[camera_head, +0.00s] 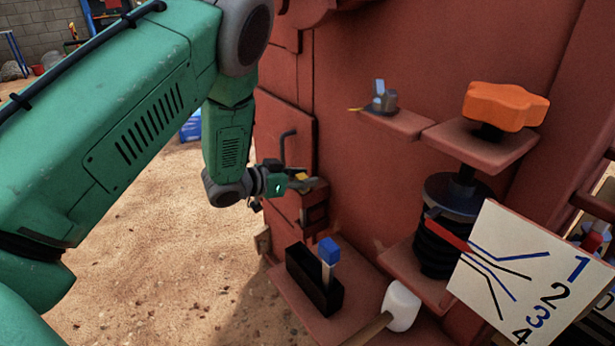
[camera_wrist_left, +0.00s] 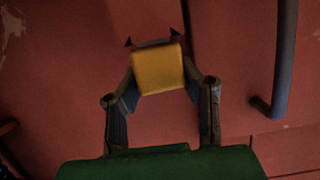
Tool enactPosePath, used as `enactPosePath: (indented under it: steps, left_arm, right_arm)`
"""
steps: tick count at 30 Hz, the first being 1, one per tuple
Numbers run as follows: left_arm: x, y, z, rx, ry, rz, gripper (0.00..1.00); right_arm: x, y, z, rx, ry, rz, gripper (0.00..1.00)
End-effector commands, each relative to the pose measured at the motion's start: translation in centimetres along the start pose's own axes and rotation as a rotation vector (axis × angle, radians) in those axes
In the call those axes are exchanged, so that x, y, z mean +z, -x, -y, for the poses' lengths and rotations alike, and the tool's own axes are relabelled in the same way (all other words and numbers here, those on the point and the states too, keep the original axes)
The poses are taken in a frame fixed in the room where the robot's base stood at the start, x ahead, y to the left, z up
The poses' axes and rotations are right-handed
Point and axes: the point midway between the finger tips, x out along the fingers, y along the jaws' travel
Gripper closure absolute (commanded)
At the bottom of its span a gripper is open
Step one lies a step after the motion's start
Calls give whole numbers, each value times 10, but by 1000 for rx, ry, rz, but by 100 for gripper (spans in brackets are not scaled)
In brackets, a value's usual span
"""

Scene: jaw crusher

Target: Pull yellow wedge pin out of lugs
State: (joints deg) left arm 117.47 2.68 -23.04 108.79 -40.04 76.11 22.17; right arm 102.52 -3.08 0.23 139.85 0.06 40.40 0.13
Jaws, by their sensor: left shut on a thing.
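The yellow wedge pin (camera_wrist_left: 159,69) sits between the two fingers of my left gripper (camera_wrist_left: 160,88) in the left wrist view, and the fingers are shut on it. In the head view my left gripper (camera_head: 293,184) is at the red lugs (camera_head: 315,197) on the machine's side, and a small yellow part of the pin (camera_head: 301,176) shows at its fingertips. I cannot tell how deep the pin sits in the lugs; the gripper and lug block hide its lower part. My right gripper is not in view.
A dark bent handle (camera_head: 286,146) stands just above the gripper. Below are a black holder (camera_head: 313,283) with a blue-topped tool (camera_head: 328,252) and a white mallet (camera_head: 402,306). An orange knob (camera_head: 504,106) and a numbered board (camera_head: 530,272) are at the right. Sandy ground at left is open.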

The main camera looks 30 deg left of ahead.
Motion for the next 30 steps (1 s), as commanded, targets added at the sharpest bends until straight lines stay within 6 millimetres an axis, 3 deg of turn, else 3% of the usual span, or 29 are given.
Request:
enactPosePath:
  steps: [30]
  left_arm:
    - [-45, 15, 1, -2, -2, -8, 100]
  right_arm:
    - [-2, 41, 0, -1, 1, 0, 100]
